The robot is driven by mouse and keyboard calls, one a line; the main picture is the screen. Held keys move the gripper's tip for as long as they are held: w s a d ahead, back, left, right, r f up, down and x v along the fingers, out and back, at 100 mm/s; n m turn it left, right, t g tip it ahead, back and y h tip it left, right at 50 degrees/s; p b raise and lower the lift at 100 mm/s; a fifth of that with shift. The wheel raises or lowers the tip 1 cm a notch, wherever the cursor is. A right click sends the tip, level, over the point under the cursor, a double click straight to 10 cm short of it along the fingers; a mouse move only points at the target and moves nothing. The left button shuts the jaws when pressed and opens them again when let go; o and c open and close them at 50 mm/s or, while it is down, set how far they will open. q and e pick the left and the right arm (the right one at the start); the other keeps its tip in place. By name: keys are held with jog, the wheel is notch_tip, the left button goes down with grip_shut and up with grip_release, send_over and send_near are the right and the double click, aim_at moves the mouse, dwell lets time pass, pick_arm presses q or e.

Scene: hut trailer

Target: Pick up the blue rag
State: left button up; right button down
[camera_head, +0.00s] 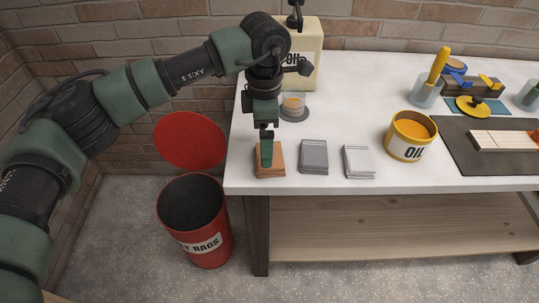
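Three folded cloths lie in a row near the front left of the white table: an orange-brown rag (270,167), a dark grey rag (314,157) and a light grey rag (358,161). None of them looks clearly blue. My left gripper (266,158) points down at the orange-brown rag and covers part of it. Its fingers show edge-on, so I cannot tell whether they are open, or whether they touch the cloth. My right gripper is not in view.
The white table (355,92) holds an oil tin (408,141), a cream oil can (306,55), a small jar (293,105) and a dark mat (465,155) with a wooden block. A red rag bin (206,247) with its lid (190,141) raised stands left of the table.

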pick_arm(q)
jog(key=f, duration=0.2)
jog(key=d+f+p, duration=0.1)
jog(key=f, duration=0.1)
jog(key=shift+f+p, duration=0.3)
jog(key=shift+f, duration=0.5)
jog(key=c, duration=1.2)
jog(key=shift+r, duration=0.1)
